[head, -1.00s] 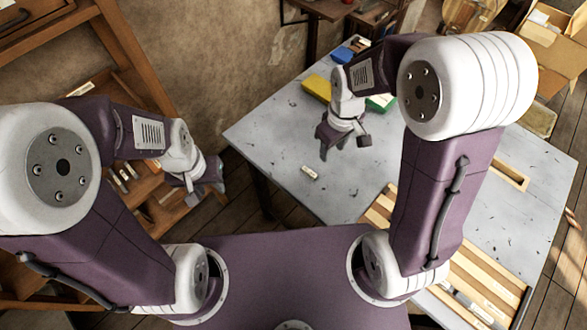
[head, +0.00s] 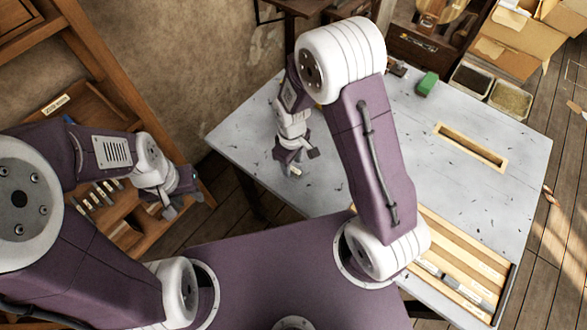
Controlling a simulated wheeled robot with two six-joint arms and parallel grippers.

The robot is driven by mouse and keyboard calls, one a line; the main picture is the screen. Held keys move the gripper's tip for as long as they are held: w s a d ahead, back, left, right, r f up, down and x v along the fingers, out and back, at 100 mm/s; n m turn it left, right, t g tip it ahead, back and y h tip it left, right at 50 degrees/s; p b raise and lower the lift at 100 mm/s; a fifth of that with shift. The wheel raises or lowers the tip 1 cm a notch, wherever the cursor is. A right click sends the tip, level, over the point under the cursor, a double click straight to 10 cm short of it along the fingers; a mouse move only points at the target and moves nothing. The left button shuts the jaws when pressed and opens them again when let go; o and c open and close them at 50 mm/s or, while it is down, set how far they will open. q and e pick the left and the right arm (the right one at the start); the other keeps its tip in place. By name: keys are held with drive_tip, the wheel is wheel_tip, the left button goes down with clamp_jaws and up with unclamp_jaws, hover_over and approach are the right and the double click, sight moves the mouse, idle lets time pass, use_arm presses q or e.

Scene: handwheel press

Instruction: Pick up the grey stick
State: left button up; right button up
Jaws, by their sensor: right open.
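My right gripper (head: 295,160) is over the left part of the grey table (head: 238,128), pointing down with its fingers apart. A small pale piece (head: 295,171) shows at its fingertips; I cannot tell whether it touches them. Grey stick-like pieces (head: 455,284) lie in the slatted wooden tray (head: 425,218) at the table's front right, partly behind my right arm. I cannot tell which piece is the grey stick. My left gripper (head: 184,202) hangs beside the wooden shelf (head: 85,140) at the left, its fingers apart and nothing seen between them.
A wooden frame with a long slot (head: 470,147) and a green block (head: 427,84) are on the table. Several small stick-like pieces (head: 100,192) are in the shelf. Bins (head: 510,99) and cardboard boxes (head: 510,45) stand behind the table.

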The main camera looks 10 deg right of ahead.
wheel_tip(320, 180, down, 2)
drive_tip(key=shift+w, duration=0.15)
clamp_jaws()
drive_tip(key=shift+r, duration=0.1)
